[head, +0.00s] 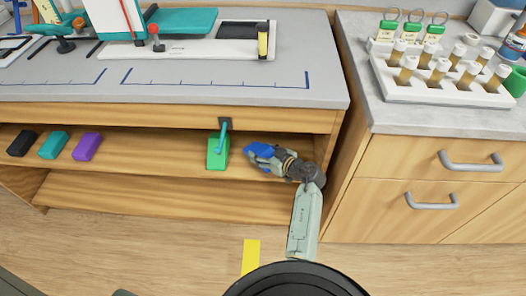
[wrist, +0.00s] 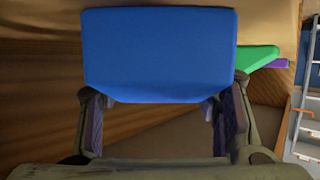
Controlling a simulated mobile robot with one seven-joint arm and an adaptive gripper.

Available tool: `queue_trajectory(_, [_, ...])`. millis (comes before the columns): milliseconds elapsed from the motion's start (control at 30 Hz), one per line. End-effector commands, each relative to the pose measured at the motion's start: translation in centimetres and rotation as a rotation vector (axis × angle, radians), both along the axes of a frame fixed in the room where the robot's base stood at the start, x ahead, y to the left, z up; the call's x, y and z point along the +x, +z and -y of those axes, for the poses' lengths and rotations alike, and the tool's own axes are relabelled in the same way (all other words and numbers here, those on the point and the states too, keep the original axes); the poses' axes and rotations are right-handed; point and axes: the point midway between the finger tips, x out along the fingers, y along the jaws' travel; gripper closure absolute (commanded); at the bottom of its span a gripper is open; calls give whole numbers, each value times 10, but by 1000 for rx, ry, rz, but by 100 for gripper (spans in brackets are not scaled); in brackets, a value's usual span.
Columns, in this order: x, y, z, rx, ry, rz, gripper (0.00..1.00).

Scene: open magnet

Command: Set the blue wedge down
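The blue wedge (head: 259,150) is at the right part of the upper wooden shelf, right of the green wedge (head: 217,152). My gripper (head: 263,157) reaches in from the right and is shut on the blue wedge. In the wrist view the blue wedge (wrist: 160,55) fills the upper middle, with a finger at each side of its lower edge. The fingertips are hidden behind it. I cannot tell whether its underside touches the shelf.
Black (head: 22,143), teal (head: 53,145) and purple (head: 87,147) blocks lie at the left of the upper shelf (head: 150,155). Bare shelf separates the purple block and green wedge. The green wedge has a teal handle by a dark bracket. A drawer cabinet (head: 400,190) stands close right.

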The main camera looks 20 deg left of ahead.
Motion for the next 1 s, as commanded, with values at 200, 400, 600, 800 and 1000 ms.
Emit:
queue_trajectory(200, [0, 0, 0, 0, 0, 0, 27])
queue_trajectory(400, [0, 0, 0, 0, 0, 0, 24])
queue_trajectory(600, [0, 2, 0, 1, 0, 0, 24])
queue_trajectory(800, [-12, 14, 22, 2, -4, 0, 24])
queue_trajectory(1000, [-31, 31, 59, 1, -4, 2, 24])
